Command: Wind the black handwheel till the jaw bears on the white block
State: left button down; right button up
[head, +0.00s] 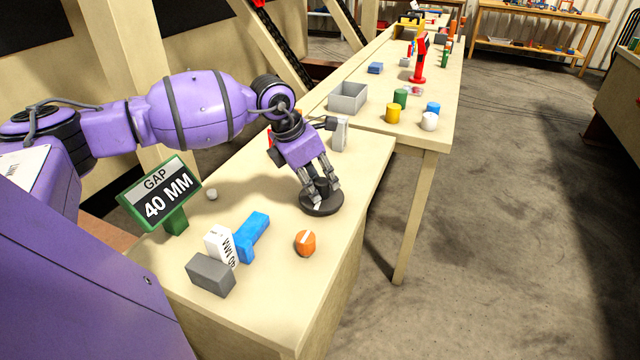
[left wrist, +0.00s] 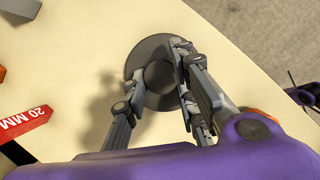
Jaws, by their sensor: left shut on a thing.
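The black handwheel (head: 322,209) is a round disc with a raised hub, lying flat on the near bench. My left gripper (head: 321,186) points down with its fingers shut around the hub. In the left wrist view the fingers (left wrist: 158,85) lie on both sides of the hub, over the dark disc (left wrist: 136,62). The white block (head: 219,246) with black lettering stands between a grey block (head: 210,275) and a blue T-shaped piece (head: 252,238), perhaps the jaw. I cannot tell whether the blue piece touches the white block. My right gripper is not in view.
A green-framed sign (head: 161,196) reads GAP 40 MM. An orange knob (head: 305,243) lies near the bench's front edge. A red 20 MM block (left wrist: 25,121) shows in the left wrist view. A grey tray (head: 348,97) and several coloured cylinders stand on the farther bench.

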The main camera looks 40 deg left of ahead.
pick_arm(q)
jog(key=shift+w+a+m+b, duration=0.1)
jog(key=shift+a+m+b, duration=0.2)
jog(key=shift+m, duration=0.6)
jog(key=shift+h, duration=0.3)
jog(key=shift+w+r, duration=0.1)
jog(key=c, duration=1.7)
grip_release()
jog(key=shift+o, duration=0.8)
jog(key=shift+r, duration=0.1)
jog(key=v, duration=1.1)
jog(key=shift+r, duration=0.3)
